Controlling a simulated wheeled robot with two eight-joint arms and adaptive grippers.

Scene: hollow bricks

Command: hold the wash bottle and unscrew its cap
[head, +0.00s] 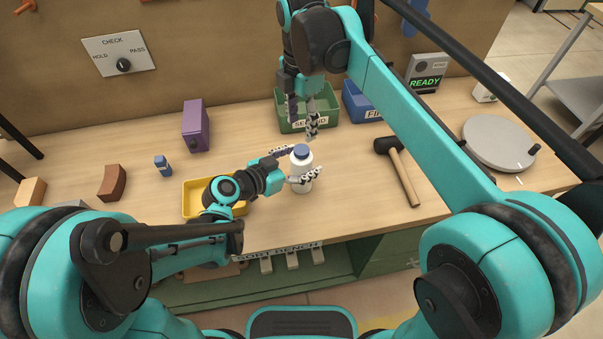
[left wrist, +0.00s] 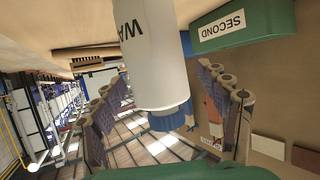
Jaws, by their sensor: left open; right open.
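The white wash bottle (head: 301,178) stands upright on the bench with its blue cap (head: 301,152) on top. My left gripper (head: 301,163) is open, its two fingers on either side of the bottle's upper body. In the left wrist view the bottle (left wrist: 150,50) appears upside down between the spread fingers, with a gap on each side, and part of its lettering shows. The blue cap (left wrist: 169,120) hangs low in that view. My right gripper (head: 302,114) is open and empty, pointing down above and slightly behind the cap, apart from it.
A green bin marked SECOND (head: 322,102) and a blue bin (head: 356,103) stand behind. A hammer (head: 403,172) and a grey round plate (head: 499,143) lie to the right. A yellow tray (head: 193,199) and purple box (head: 196,126) are left. Clear bench surrounds the bottle's right side.

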